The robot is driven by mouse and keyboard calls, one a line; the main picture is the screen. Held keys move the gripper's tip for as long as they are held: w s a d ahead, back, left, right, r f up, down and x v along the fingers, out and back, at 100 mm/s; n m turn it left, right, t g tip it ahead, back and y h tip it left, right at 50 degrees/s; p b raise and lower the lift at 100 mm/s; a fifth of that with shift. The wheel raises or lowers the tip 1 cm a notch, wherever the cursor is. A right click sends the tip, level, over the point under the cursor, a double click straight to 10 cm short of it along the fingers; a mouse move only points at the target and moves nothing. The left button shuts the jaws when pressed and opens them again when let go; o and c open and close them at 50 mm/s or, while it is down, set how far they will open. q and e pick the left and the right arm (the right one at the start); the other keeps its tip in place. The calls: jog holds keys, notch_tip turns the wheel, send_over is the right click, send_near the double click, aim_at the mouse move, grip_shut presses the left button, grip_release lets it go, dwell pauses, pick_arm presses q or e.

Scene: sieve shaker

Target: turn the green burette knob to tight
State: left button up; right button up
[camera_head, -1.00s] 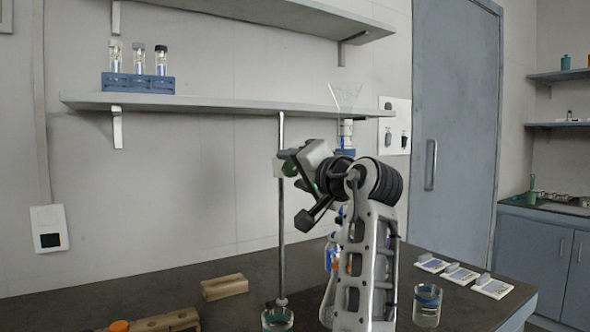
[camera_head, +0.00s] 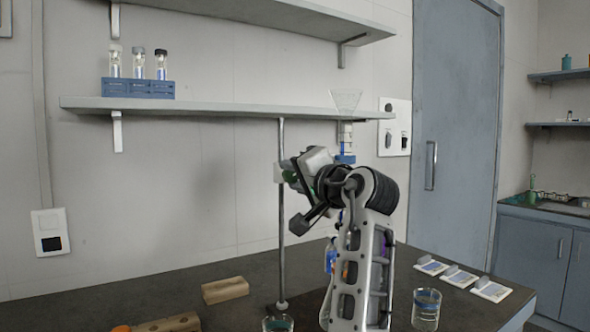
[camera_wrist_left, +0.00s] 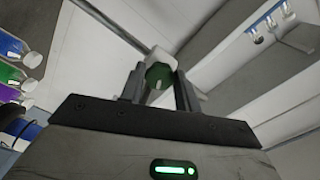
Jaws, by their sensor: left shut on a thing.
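The green burette knob (camera_wrist_left: 160,75) sits between the two fingers of my left gripper (camera_wrist_left: 160,90) in the left wrist view, and the gripper is shut on it. In the head view my left gripper (camera_head: 291,174) is up beside the upright metal rod (camera_head: 281,235), and my own wrist hides most of the knob. A pale clamp-like piece (camera_wrist_left: 160,55) shows just behind the knob in the wrist view. My right gripper is in neither view.
A shelf (camera_head: 210,105) with a blue vial rack (camera_head: 138,88) runs above. A glass funnel (camera_head: 346,101) stands right of the rod. Beakers (camera_head: 426,308) and (camera_head: 278,324) and a wooden block (camera_head: 225,290) are on the dark bench.

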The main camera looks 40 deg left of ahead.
pick_arm(q)
jog(key=m+p, duration=0.1)
jog(key=p, duration=0.1)
jog(key=m+p, duration=0.1)
jog(key=p, duration=0.1)
jog(key=m+p, duration=0.2)
jog(key=shift+r, duration=0.25)
jog(key=shift+f+m+p, duration=0.1)
jog(key=shift+m+p, duration=0.4)
jog(key=shift+p, duration=0.3)
jog(key=shift+f+m+p, duration=0.1)
jog(key=shift+m+p, duration=0.2)
jog(key=shift+p, duration=0.05)
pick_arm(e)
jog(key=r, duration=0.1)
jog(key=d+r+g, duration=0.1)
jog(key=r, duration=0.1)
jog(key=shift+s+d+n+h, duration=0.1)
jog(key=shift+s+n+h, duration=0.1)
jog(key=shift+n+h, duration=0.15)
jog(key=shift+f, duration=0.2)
pick_arm(q)
jog(key=o, duration=1)
jog(key=shift+c, duration=0.2)
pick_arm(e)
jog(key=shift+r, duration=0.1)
